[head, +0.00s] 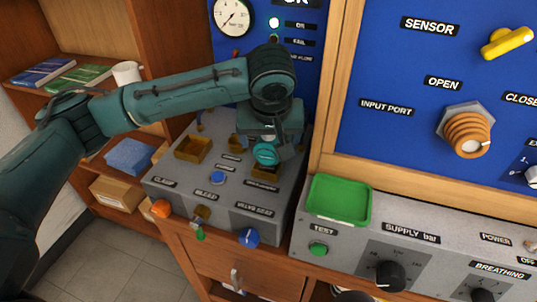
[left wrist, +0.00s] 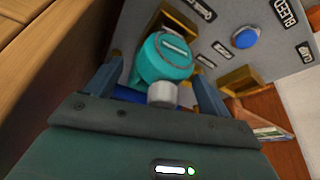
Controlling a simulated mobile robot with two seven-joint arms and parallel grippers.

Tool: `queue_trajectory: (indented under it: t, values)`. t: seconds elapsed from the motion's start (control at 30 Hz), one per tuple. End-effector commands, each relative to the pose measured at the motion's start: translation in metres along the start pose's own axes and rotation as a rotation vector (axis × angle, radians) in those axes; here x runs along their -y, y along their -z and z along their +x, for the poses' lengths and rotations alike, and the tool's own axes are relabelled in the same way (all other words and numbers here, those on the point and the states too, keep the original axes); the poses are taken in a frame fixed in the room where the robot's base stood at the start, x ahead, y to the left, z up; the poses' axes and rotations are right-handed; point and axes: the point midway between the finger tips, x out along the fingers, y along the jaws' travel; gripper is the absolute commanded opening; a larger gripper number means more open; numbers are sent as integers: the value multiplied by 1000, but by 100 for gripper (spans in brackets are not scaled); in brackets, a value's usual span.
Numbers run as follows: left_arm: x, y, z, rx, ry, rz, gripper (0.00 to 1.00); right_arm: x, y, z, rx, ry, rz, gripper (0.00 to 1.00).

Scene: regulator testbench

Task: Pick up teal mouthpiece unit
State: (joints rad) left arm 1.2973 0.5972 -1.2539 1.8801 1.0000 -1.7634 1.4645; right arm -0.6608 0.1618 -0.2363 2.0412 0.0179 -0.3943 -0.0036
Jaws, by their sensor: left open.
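The teal mouthpiece unit (head: 266,153) is a round teal piece at the right of the sloped grey panel, by a brass holder (head: 266,172). In the left wrist view the unit (left wrist: 165,58) shows a round teal cap and a pale grey stub. My left gripper (head: 271,150) is open, pointing down at the unit. In the left wrist view its two fingers (left wrist: 157,88) stand on either side of the unit. I cannot tell whether they touch it. The gripper hides part of the unit and holder in the head view. My right gripper is not in view.
An empty brass holder (head: 193,149) sits at the panel's left. A blue button (head: 218,178) and front knobs, orange (head: 161,208) and blue (head: 249,237), are near. A green tray (head: 339,200) lies to the right. A blue upright board (head: 300,75) stands close behind.

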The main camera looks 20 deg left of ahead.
Motion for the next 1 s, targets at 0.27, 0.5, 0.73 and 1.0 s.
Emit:
queue_trajectory:
  t: [0.27, 0.5, 0.73, 1.0]
  values:
    - [0, 0, 0, 0, 0, 0, 75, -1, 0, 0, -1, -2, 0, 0]
    - [0, 0, 0, 0, 0, 0, 56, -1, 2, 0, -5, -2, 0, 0]
    - [0, 0, 0, 0, 0, 0, 37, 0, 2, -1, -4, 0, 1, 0]
    - [0, 0, 0, -1, -1, 0, 27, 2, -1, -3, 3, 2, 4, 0]
